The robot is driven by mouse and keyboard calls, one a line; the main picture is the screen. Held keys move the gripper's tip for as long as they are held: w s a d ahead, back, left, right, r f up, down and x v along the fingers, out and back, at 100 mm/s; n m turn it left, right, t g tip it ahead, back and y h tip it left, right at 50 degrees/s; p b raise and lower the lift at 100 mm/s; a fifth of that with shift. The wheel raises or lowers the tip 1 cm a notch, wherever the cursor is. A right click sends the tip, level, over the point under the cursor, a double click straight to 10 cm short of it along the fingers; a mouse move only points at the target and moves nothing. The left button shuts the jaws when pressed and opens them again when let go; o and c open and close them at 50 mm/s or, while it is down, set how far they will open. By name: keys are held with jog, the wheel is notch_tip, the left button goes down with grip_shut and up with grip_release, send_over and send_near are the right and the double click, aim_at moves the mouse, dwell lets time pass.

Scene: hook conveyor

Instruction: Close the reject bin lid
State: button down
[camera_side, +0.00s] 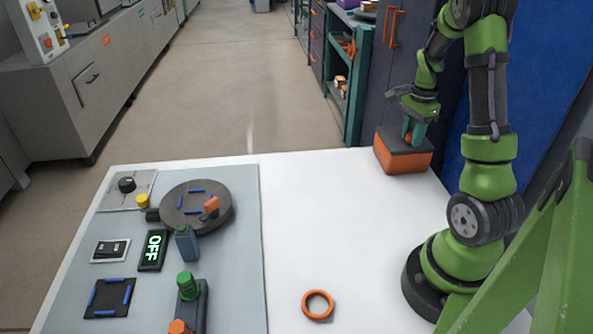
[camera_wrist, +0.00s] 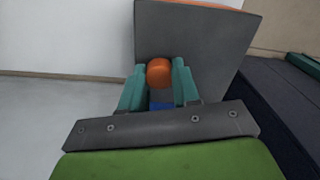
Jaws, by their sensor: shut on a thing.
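The reject bin (camera_side: 402,162) is an orange box at the far right corner of the white table. Its dark grey lid (camera_side: 393,143) lies over the top of the box in the side view. The lid (camera_wrist: 215,45) fills the upper middle of the wrist view. An orange knob (camera_wrist: 159,72) shows on the lid. My gripper (camera_side: 411,133) is at the bin from above, its teal fingers on both sides of the knob. In the wrist view my gripper (camera_wrist: 158,82) is shut on the knob. Whether the lid sits fully flush cannot be told.
An orange ring (camera_side: 318,305) lies at the table's front. The white table between panel and bin is clear.

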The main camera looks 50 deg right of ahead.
jog(key=shift+s+d, duration=0.1)
jog(key=c, duration=0.8)
grip_release()
notch_tip(320, 180, up, 17)
